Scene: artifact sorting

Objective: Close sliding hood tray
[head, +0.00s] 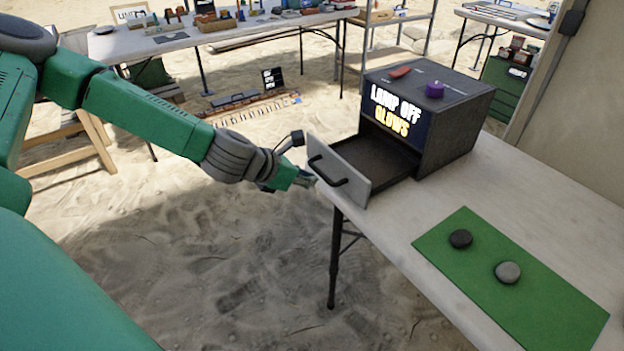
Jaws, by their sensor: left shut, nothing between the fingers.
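The dark hood box (455,115) stands on the near table, with a lit sign reading "LAMP OFF GLOWS" on its front. Its sliding tray (388,165) is pulled out toward the left and looks empty. The tray has a light grey front panel (352,165) with a black handle (328,172). My left gripper (304,179) is shut and empty, just left of the tray front near the handle. I cannot tell whether it touches the panel. My right gripper is not in view.
A green mat (470,290) with a dark stone (460,239) and a grey stone (507,272) lies on the table (400,225). A purple knob (435,89) and a red item (400,72) are on the box top. Cluttered tables stand behind on sand.

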